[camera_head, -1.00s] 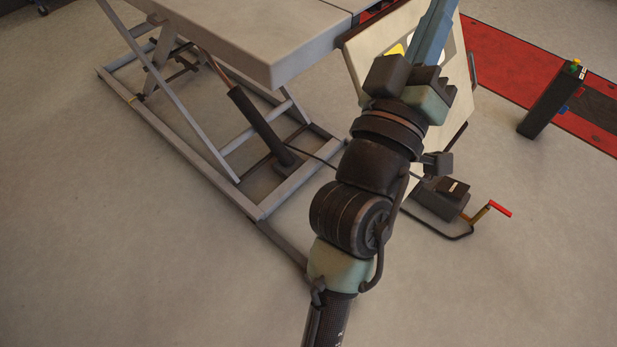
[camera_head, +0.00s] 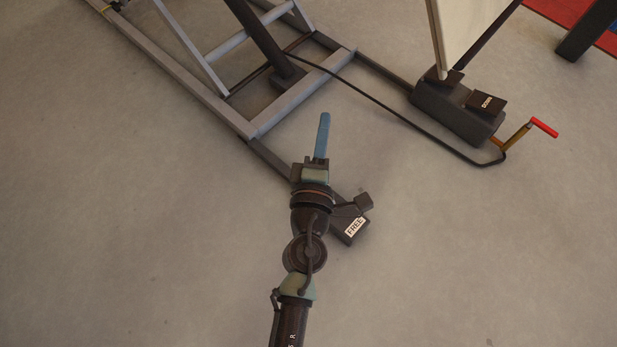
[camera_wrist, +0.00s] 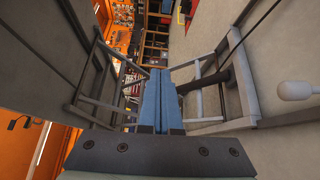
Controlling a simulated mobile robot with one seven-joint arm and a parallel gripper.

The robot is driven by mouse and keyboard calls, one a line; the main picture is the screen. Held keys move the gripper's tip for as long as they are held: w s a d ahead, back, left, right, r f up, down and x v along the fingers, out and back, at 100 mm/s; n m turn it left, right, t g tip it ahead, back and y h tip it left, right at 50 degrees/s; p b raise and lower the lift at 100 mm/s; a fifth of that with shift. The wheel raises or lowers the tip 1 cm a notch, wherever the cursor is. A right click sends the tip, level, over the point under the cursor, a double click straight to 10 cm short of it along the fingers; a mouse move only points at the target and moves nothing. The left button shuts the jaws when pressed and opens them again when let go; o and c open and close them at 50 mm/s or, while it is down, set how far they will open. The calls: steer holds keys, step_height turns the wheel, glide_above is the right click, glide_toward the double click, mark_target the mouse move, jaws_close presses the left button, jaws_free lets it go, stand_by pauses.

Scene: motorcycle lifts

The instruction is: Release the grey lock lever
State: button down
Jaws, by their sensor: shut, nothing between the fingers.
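My gripper (camera_head: 323,121) has long blue fingers, shut and empty, pointing toward the lift frame in the head view. The fingers also show shut in the wrist view (camera_wrist: 158,95). A pale grey rounded knob on a thin stem (camera_wrist: 297,91), which looks like the end of the lock lever, is at the right edge of the wrist view, apart from the fingers. In the head view a dark block with a FREE label (camera_head: 353,227) sits at the end of a floor bar, partly behind my wrist. I cannot make out the lever there.
The grey lift frame (camera_head: 297,98) is at the upper left. A dark pedal unit (camera_head: 447,113) with a red-handled crank (camera_head: 544,128) and a black hose stands at the right. A pale panel (camera_head: 470,30) rises above it. Floor at the bottom left and right is clear.

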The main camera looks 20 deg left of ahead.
steer(key=s+a+f+n+g+b, duration=0.1)
steer(key=s+f+n+g+b, duration=0.1)
steer(key=f, duration=0.9)
steer(key=s+a+f+n+g+y+b, duration=0.1)
steer(key=s+f+b, duration=0.4)
steer(key=f, duration=0.5)
steer(key=shift+s+a+f+n+g+y, duration=0.35)
steer(key=shift+s+a+n, duration=0.2)
steer(key=shift+s+n, duration=0.3)
steer(key=shift+w, duration=0.15)
steer(key=b+x, duration=0.2)
steer(key=x, duration=0.8)
steer(key=d, duration=0.2)
steer(key=d+r, duration=0.1)
steer(key=shift+w+d+r, duration=0.1)
steer(key=shift+w+d, duration=0.15)
steer(key=shift+d, duration=0.15)
steer(key=shift+d, duration=0.1)
